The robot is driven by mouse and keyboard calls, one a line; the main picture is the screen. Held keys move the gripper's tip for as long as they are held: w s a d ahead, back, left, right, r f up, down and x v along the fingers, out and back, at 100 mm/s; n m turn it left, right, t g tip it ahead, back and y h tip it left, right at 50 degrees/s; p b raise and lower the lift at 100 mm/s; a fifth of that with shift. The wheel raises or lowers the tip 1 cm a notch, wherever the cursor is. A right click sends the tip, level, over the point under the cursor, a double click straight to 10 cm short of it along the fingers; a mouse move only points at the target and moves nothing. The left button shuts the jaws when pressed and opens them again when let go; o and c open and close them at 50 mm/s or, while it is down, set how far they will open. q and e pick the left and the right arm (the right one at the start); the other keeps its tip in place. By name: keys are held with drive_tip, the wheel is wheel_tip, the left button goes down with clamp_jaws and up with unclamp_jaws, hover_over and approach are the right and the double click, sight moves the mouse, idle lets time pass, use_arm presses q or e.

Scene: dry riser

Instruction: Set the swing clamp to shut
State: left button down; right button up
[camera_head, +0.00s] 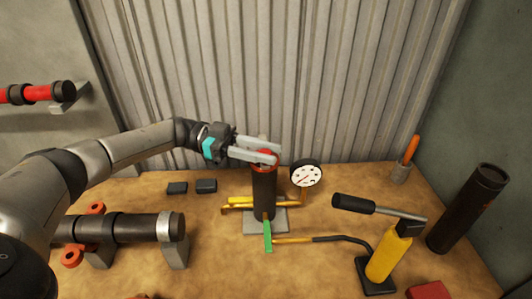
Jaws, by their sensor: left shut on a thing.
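My left gripper (277,156) reaches in from the left and is shut at the red top part (264,167) of a dark upright post (264,192). Its fingers cover much of this top part, so its shape and exact grip are hidden. The post stands on a grey base plate (280,226). A yellow bar (237,201) sticks out to the left low on the post, and a green lever (267,236) hangs at its front. I cannot tell for sure which part is the swing clamp, or its state. My right gripper is not in view.
A round gauge (306,174) stands right of the post. A yellow pump (388,256) with a black-gripped handle (354,204) stands front right, joined by a hose (342,239). A dark pipe (131,228) lies in supports at left. Two dark blocks (206,186) sit behind.

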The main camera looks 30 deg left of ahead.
use_arm(q)
drive_tip(key=c, duration=0.6)
unclamp_jaws()
drive_tip(key=shift+a, duration=0.15)
drive_tip(key=s+a+b, duration=0.2)
drive_tip(key=a+b, duration=0.6)
drive_tip(key=a, duration=0.6)
drive_tip(key=shift+a, duration=0.4)
